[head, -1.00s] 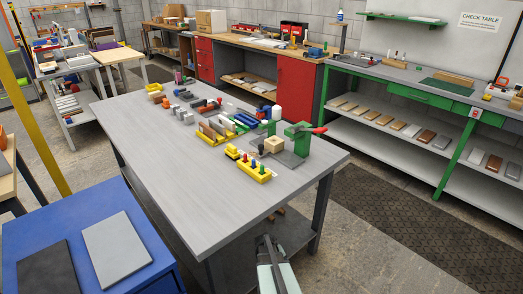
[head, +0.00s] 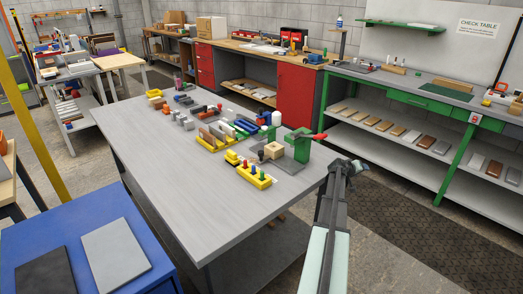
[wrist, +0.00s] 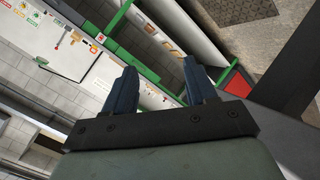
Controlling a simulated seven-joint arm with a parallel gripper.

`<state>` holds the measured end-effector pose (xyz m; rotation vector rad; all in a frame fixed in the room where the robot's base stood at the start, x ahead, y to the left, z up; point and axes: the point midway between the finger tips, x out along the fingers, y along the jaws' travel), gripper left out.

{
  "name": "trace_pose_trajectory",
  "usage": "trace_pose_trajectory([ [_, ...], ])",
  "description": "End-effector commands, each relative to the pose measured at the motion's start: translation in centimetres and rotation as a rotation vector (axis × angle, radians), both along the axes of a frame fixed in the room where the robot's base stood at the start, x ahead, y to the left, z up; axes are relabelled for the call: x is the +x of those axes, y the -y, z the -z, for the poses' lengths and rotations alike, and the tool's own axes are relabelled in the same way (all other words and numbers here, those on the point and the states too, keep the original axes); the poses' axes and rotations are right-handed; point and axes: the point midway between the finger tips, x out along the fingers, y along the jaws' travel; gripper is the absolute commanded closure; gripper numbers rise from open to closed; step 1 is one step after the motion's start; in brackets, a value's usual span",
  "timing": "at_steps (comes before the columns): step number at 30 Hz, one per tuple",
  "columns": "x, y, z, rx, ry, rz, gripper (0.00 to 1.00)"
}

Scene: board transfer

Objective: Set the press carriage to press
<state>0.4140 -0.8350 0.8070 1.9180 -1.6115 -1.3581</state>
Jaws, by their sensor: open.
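A green press (head: 301,146) with a red handle (head: 320,137) stands near the right end of the grey table. A light wooden block (head: 273,151) with a dark hole in its top sits just left of it, on a dark flat base (head: 284,163). I cannot tell the carriage from the base at this size. My gripper (head: 350,165) is right of the press, past the table's right edge, touching nothing. In the wrist view my gripper (wrist: 160,66) has its two dark fingers apart with nothing between them. The press is not in the wrist view.
A yellow rack (head: 254,178) with coloured pegs stands in front of the wooden block. Several small blocks and holders fill the table's far half. The near part of the grey table (head: 200,205) is clear. A green-framed bench (head: 410,97) stands behind at right.

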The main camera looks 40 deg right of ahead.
Motion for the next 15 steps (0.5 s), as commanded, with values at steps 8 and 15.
trace_pose_trajectory([
  [8,-0.6,6.8,-14.5,-0.205,0.097,0.044,0.44],
  [15,-0.1,9.0,-23.2,-0.291,0.216,0.101,0.44],
])
